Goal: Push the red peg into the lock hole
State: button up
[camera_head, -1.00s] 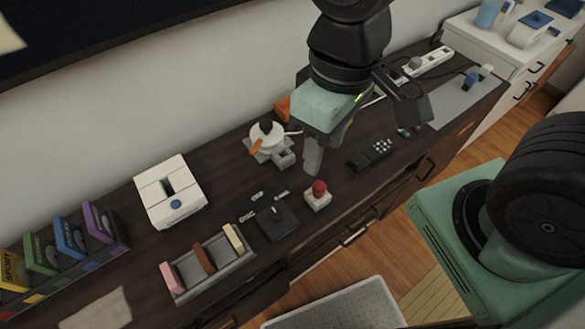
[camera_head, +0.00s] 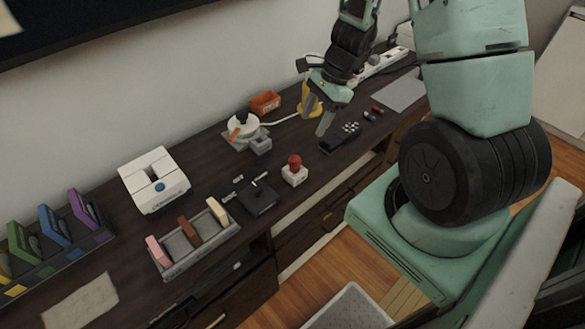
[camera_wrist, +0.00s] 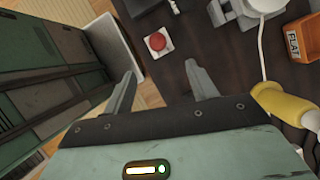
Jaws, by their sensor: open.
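The red peg (camera_head: 294,161) stands upright in a small white block (camera_head: 295,177) near the front edge of the dark cabinet top, its round head well above the block. In the wrist view the red head (camera_wrist: 157,42) shows from above, beyond the gap between my fingertips. How deep the peg sits in the hole is hidden under its head. My gripper (camera_head: 322,120) is in the air to the right of the peg and above the cabinet top, apart from it. Its fingers (camera_wrist: 160,72) are spread and empty in the wrist view.
A black joystick box (camera_head: 260,196) stands just left of the block. A black remote (camera_head: 340,138) lies to the right. A white round device (camera_head: 243,128), an orange box (camera_head: 265,102) and a yellow-handled thing (camera_wrist: 283,103) with a cable are behind. A sorting tray (camera_head: 197,243) stands at left.

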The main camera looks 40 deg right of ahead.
aim_at(297, 156)
jog(key=x, duration=0.8)
jog(key=shift+b, duration=0.35)
jog(key=x, duration=0.5)
jog(key=shift+s+a+b, duration=0.1)
jog(key=shift+s+b, duration=0.05)
jog(key=shift+b, duration=0.2)
jog(key=c, duration=1.1)
jog(key=shift+r, duration=0.1)
